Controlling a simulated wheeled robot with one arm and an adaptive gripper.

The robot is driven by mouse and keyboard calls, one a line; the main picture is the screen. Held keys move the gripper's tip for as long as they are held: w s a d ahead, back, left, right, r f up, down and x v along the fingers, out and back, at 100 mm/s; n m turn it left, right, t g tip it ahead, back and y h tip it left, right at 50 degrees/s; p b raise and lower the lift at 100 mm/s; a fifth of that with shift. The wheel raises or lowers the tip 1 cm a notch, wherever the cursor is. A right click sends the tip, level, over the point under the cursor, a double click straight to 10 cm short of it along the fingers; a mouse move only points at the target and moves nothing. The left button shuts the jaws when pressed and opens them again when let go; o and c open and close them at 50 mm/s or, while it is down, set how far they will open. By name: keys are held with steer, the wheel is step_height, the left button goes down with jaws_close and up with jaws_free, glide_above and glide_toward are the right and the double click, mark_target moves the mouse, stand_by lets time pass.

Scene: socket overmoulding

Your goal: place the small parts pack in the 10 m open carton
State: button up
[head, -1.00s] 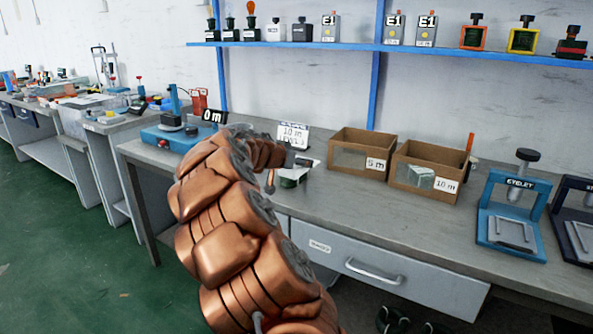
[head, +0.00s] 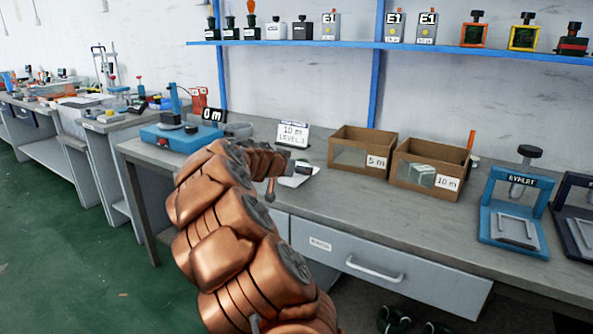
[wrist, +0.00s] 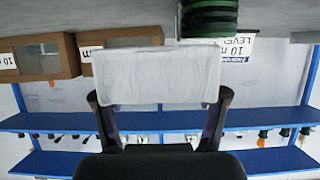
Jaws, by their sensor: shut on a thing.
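My gripper (wrist: 160,97) is shut on a white small parts pack (wrist: 158,75), with one finger at each side of it in the wrist view. In the head view my gripper (head: 302,170) and the pale pack (head: 299,180) show over the bench, left of the cartons. The 10 m open carton (head: 405,195) stands on the bench with its top open. A whitish block (head: 422,176) shows through its window. The same carton (wrist: 40,48) is at the left of the wrist view, upside down.
The 5 m open carton (head: 345,139) stands just left of the 10 m carton. A 10 m level sign (head: 293,134) stands behind my gripper. Green coils (wrist: 209,18) show behind the pack in the wrist view. A blue eyelet press (head: 515,210) is at the right.

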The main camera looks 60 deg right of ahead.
steer(key=shift+f+b, duration=0.25)
steer(key=shift+b, duration=0.15)
steer(key=o, duration=1.3)
steer(key=shift+c, duration=0.2)
steer(key=shift+r, duration=0.15)
steer(key=r+p, duration=0.1)
steer(key=p, duration=0.1)
steer(key=shift+r+p, duration=0.2)
steer(key=shift+p, duration=0.1)
steer(key=v, duration=1.1)
steer(key=shift+a, duration=0.45)
steer(key=shift+s+a, duration=0.1)
steer(key=shift+s, duration=0.05)
